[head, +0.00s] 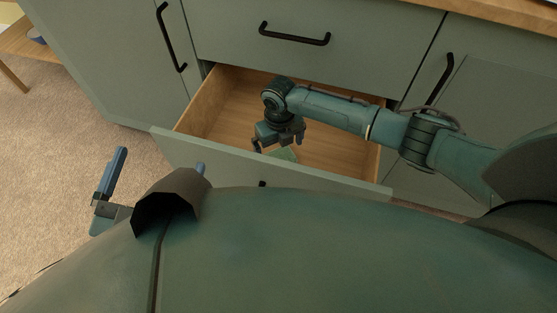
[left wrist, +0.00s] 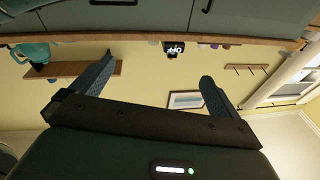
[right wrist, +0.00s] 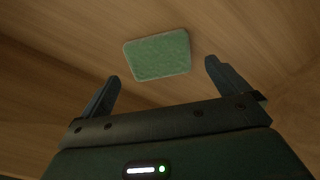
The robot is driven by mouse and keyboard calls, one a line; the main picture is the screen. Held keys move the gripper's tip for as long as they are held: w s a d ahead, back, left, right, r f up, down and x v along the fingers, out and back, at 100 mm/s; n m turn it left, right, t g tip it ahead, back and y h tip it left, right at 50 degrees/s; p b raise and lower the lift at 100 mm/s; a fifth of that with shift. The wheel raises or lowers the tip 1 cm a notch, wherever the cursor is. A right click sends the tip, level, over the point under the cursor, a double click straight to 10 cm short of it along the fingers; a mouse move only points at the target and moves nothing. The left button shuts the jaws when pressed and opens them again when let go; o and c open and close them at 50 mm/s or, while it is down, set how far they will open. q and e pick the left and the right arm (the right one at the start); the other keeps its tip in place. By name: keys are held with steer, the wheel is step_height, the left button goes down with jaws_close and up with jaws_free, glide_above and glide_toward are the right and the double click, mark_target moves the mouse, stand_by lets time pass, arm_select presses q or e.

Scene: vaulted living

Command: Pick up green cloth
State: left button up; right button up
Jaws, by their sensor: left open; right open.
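The green cloth (right wrist: 158,56) is a flat, rounded rectangle lying on the wooden bottom of the open drawer (head: 341,155). In the head view, the cloth (head: 287,154) shows partly, just below my right gripper (head: 277,145). My right gripper reaches down into the drawer. In the right wrist view, the right gripper (right wrist: 158,84) is open and empty, and the cloth lies beyond the fingertips, between their lines. My left gripper (head: 160,160) is outside the drawer at the left, open and empty. The left wrist view also shows the left gripper (left wrist: 157,70) with nothing between its fingers.
The drawer front (head: 330,179) stands between my body and the drawer's inside. Grey-green cabinets with black handles (head: 294,34) rise behind, under a wooden countertop (head: 500,14). Beige carpet (head: 60,130) is clear at the left. A small wooden table (head: 20,42) stands at the far left.

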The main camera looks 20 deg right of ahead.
step_height(320, 180, down, 4)
steer(key=shift+a+f+b, duration=0.1)
steer(key=shift+f+b, duration=0.05)
steer(key=shift+b, duration=1)
steer(key=shift+f, duration=0.25)
steer(key=shift+r, duration=0.1)
steer(key=c, duration=0.9)
step_height(320, 180, up, 5)
steer(key=p, duration=0.2)
steer(key=shift+w+p, duration=0.1)
steer(key=shift+p, duration=0.2)
steer(key=a+r+m+p, duration=0.1)
steer(key=a+r+m, duration=0.2)
steer(key=r+m, duration=0.6)
steer(key=a+r+m+p, duration=0.1)
steer(key=a+r+m, duration=0.2)
steer(key=r+m, duration=0.5)
arm_select(q)
steer(key=shift+a, duration=0.15)
arm_select(e)
steer(key=s+r+m, duration=0.1)
steer(key=r+m, duration=0.2)
steer(key=m, duration=0.4)
steer(key=s+r+m, duration=0.2)
steer(key=r+m, duration=0.1)
steer(key=m, duration=0.4)
steer(key=s+a+r+m, duration=0.1)
steer(key=s+r+m, duration=0.1)
steer(key=r+m, duration=0.2)
steer(key=shift+m, duration=1.6)
